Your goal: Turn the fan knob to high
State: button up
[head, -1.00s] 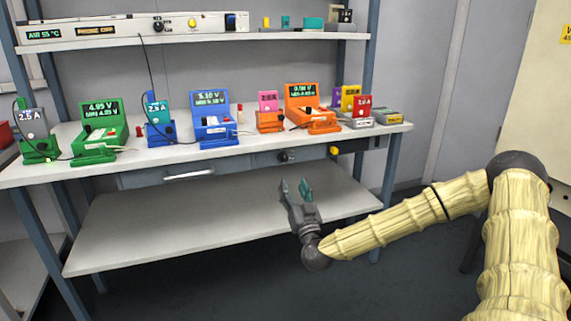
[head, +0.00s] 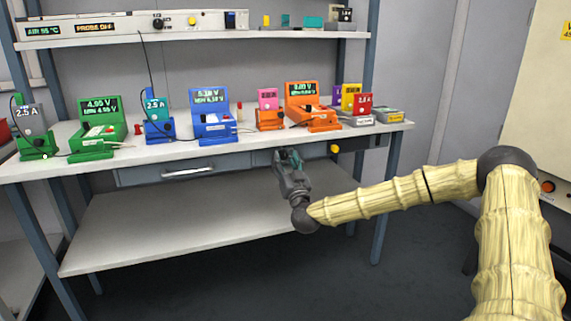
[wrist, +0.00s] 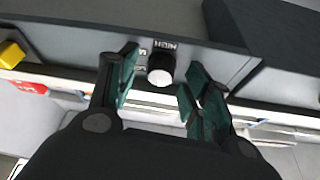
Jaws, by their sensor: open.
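The fan knob (wrist: 160,72) shows in the wrist view as a short dark knob with a pale round face, on the grey front below the bench top. A "HIGH" label (wrist: 165,46) is beside it, and another label is partly hidden by a finger. My gripper (wrist: 162,60) is open, with one teal-padded finger on each side of the knob. I cannot tell whether either finger touches it. In the head view my gripper (head: 289,157) is at the bench's front panel and hides the knob.
A yellow knob (head: 335,149) is on the same front panel, to the right. A drawer handle (head: 188,173) is to the left. The bench top (head: 60,165) above holds several coloured testers and cells. The lower shelf (head: 180,220) is bare.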

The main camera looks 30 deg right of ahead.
jog(key=shift+c, duration=0.2)
jog(key=c, duration=1)
jog(key=shift+a+m+h, duration=0.1)
jog(key=shift+m+h, duration=0.2)
jog(key=shift+m, duration=0.3)
jog(key=m+g+h, duration=0.1)
jog(key=m, duration=0.1)
jog(key=shift+r+m+p, duration=0.15)
jog(key=shift+m+p, duration=0.2)
jog(key=shift+m, duration=0.05)
jog(key=m+g+h, duration=0.1)
jog(key=m, duration=0.1)
jog(key=m+p, duration=0.1)
jog(key=m, duration=0.2)
jog(key=m+g+h, duration=0.1)
jog(key=m, duration=0.1)
jog(key=shift+w+a+r+g+h+p, duration=0.1)
jog(key=shift+a+r+g+h+p, duration=0.1)
jog(key=shift+g+h+p, duration=0.1)
jog(key=m+g, duration=0.1)
jog(key=m, duration=0.1)
jog(key=m+g+p, duration=0.1)
jog(key=m, duration=0.2)
jog(key=shift+r, duration=0.1)
jog(key=m+g+p, duration=0.1)
jog(key=m, duration=0.3)
jog(key=shift+p, duration=0.35)
jog(key=shift+m+g, duration=0.3)
jog(key=shift+m, duration=0.1)
